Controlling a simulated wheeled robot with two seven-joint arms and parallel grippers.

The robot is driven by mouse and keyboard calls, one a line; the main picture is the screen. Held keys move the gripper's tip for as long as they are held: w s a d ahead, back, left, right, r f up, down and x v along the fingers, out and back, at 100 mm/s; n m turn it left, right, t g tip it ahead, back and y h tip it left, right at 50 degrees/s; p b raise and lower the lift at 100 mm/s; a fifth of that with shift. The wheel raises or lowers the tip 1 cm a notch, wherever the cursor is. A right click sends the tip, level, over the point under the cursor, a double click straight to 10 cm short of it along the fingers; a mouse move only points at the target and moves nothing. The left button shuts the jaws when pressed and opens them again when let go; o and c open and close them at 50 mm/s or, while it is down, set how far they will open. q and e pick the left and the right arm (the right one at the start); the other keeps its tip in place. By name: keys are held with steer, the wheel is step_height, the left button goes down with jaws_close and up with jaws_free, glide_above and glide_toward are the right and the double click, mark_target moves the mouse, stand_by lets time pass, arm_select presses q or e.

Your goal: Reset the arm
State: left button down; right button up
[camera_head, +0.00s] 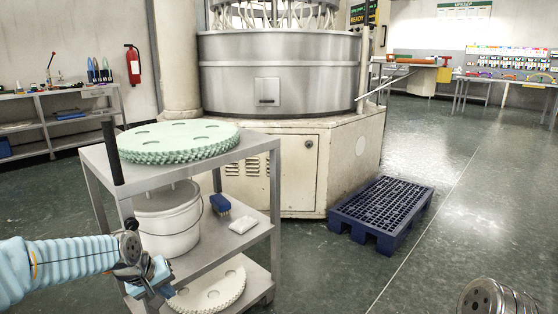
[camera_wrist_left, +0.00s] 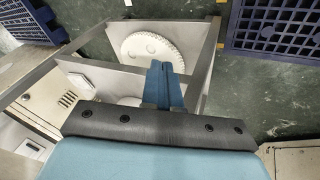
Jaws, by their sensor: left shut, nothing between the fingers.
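My left arm comes in from the left in a light blue ribbed sleeve. My left gripper (camera_head: 162,290) hangs beside the left front of a grey steel cart (camera_head: 262,147), at about the height of its lower shelves. In the left wrist view its blue fingers (camera_wrist_left: 165,85) are together with nothing between them. Beyond the fingertips in that view lies a white toothed disc (camera_wrist_left: 148,47) on the cart's bottom shelf; whether the fingers touch the cart I cannot tell.
The cart carries pale green toothed discs (camera_head: 180,140) on top, and a white bucket (camera_head: 166,222) and a blue brush (camera_head: 220,204) on the middle shelf. A blue pallet (camera_head: 382,210) lies by the large lapping machine (camera_head: 280,75). The floor at the right is clear.

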arm_select(q)
steer(key=s+d+f+m+g+h+p, duration=0.1)
steer(key=s+d+f+m, duration=0.1)
steer(key=s+d+f, duration=0.5)
steer(key=d+f+m+g+h+p, duration=0.15)
steer(key=d+f, duration=0.35)
steer(key=f, duration=0.6)
steer(key=s+d+f+g+p, duration=0.1)
steer(key=s+d+f, duration=0.3)
steer(key=s, duration=0.3)
steer(key=s+d+f+m+p, duration=0.1)
steer(key=s+d+f, duration=0.3)
steer(key=s, duration=0.3)
steer(key=shift+s+g, duration=0.35)
steer(key=shift+m, duration=0.25)
